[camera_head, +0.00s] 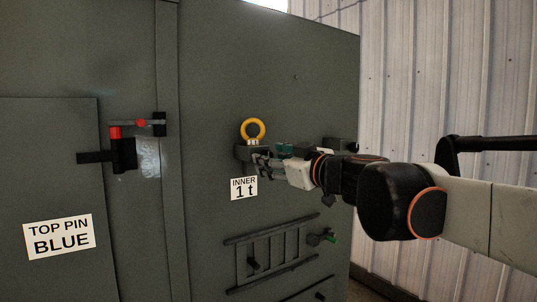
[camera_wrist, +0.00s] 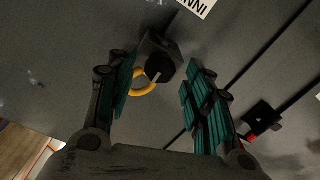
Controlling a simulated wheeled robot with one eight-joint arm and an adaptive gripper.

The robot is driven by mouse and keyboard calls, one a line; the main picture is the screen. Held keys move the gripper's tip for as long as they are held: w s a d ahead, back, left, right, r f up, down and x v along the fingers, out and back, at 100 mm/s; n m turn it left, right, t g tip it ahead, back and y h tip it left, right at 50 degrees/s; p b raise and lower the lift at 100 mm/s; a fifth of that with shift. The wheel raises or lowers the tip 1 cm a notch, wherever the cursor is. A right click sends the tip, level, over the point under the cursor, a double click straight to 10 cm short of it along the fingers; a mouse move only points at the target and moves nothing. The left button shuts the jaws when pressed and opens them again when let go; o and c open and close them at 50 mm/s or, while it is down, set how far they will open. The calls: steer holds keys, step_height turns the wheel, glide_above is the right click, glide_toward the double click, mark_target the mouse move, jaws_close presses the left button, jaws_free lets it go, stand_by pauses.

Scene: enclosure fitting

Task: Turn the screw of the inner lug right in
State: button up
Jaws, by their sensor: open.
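The inner lug is a yellow ring (camera_head: 253,129) on a dark bracket on the grey enclosure wall, above a label reading INNER 1 t (camera_head: 244,189). In the wrist view the yellow ring (camera_wrist: 143,88) shows partly behind a dark block (camera_wrist: 157,52) with a paler, rod-like end facing me, perhaps the screw. My gripper (camera_head: 267,161) is at the bracket, just below and right of the ring. In the wrist view my gripper (camera_wrist: 157,82) is open, its teal-padded fingers on either side of the block and ring, with gaps showing. The screw's thread and depth cannot be made out.
A latch with a red pin (camera_head: 115,132) is on the left, above a TOP PIN BLUE label (camera_head: 59,236). A barred vent (camera_head: 273,256) and a green-tipped fitting (camera_head: 328,238) are below my gripper. A corrugated wall (camera_head: 420,80) stands at the right.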

steer(key=shift+x, duration=0.9)
steer(key=c, duration=1)
steer(key=shift+c, duration=0.2)
